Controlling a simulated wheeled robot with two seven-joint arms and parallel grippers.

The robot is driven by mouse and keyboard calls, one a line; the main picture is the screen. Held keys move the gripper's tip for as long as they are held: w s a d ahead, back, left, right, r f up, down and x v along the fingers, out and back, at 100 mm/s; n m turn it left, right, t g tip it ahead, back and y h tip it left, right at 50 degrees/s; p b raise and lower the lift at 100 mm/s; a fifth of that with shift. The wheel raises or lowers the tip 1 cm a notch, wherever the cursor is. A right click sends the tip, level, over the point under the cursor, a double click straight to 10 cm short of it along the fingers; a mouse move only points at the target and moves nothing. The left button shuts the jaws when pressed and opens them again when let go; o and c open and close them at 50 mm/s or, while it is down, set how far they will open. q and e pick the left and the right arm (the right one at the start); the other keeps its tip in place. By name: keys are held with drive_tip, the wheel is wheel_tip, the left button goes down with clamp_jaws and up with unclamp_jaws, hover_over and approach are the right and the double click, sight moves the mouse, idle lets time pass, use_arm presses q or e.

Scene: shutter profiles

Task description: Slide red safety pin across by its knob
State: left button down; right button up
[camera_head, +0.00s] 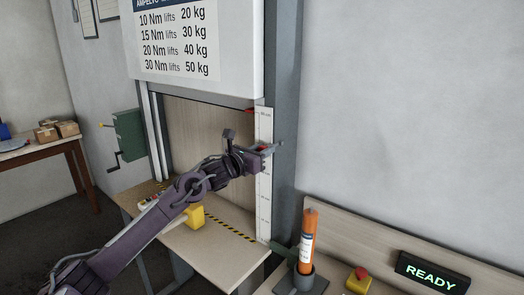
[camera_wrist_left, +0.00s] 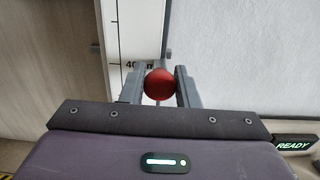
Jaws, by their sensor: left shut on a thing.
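The safety pin's round red knob (camera_wrist_left: 160,84) sits between the two fingers of my left gripper (camera_wrist_left: 161,75) in the left wrist view. The fingers are shut on it, one on each side. In the head view my left gripper (camera_head: 272,148) is at the grey post beside the white scale strip, with a bit of red showing at the fingers. The pin's shaft is hidden behind the knob and fingers. My right gripper is in neither view.
The white scale strip (camera_head: 264,190) runs down the grey post (camera_head: 286,100). Below are a wooden bench (camera_head: 215,250) with a yellow block (camera_head: 195,217), an orange cartridge (camera_head: 308,240) in a grey holder, a red button (camera_head: 361,273) and a READY display (camera_head: 431,271).

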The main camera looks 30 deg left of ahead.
use_arm(q)
drive_tip(key=shift+d+f, duration=0.1)
drive_tip(key=shift+d, duration=0.1)
drive_tip(key=d+b, duration=0.1)
drive_tip(key=d, duration=0.3)
drive_tip(key=shift+s+b, duration=0.2)
drive_tip(key=shift+b, duration=0.2)
drive_tip(key=c, duration=1.5)
unclamp_jaws()
drive_tip(key=o, duration=0.3)
drive_tip(key=shift+d, duration=0.1)
drive_tip(key=shift+o, duration=0.2)
